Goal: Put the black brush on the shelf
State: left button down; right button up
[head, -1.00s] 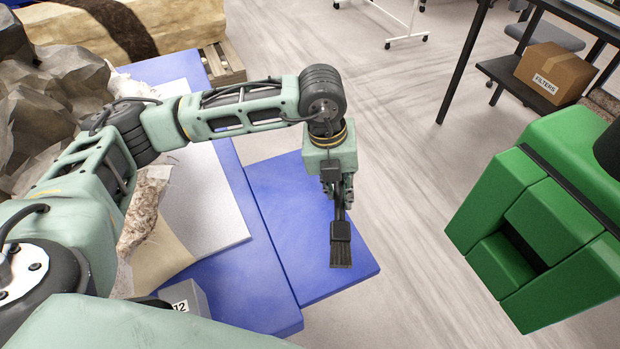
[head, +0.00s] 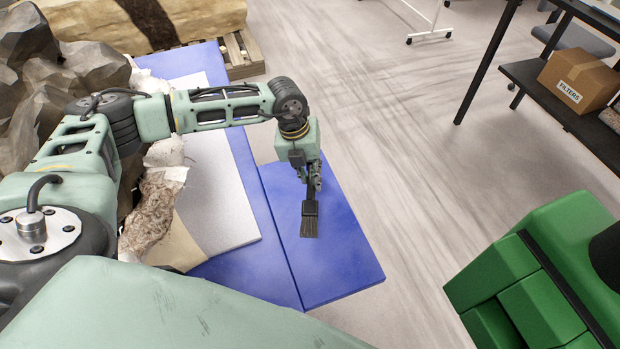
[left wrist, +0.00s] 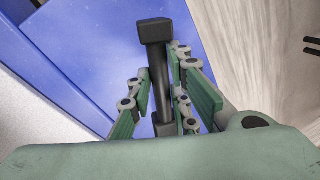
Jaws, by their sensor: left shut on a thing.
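My left gripper (head: 311,184) is shut on the handle of the black brush (head: 310,222) and holds it above the blue mat or panel, bristles toward the bottom of the head view. In the left wrist view, the brush (left wrist: 159,65) runs between the green fingers of the gripper (left wrist: 165,100). A dark shelf (head: 560,107) of a rack stands at the upper right of the head view, well apart from the brush. My right gripper is not in view.
A cardboard box marked FILTERS (head: 578,80) sits on the shelf. A green object (head: 540,270) fills the lower right. A blue surface (head: 330,250) lies under the brush, with rocks (head: 45,90) at left. The floor between the blue surface and the rack is clear.

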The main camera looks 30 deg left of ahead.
pick_arm(q)
notch_tip(320, 180, down, 2)
jog(key=shift+f+p, duration=0.25)
jog(key=shift+p, duration=0.15)
jog(key=shift+f, duration=0.4)
jog(key=c, duration=1.8)
grip_release()
jog(key=shift+s, duration=0.1)
jog(key=shift+o, duration=0.8)
jog(key=shift+r, duration=0.1)
notch_tip(320, 180, up, 12)
jog(key=a+b, duration=0.2)
jog(key=shift+s+f, duration=0.2)
jog(key=shift+s, duration=0.25)
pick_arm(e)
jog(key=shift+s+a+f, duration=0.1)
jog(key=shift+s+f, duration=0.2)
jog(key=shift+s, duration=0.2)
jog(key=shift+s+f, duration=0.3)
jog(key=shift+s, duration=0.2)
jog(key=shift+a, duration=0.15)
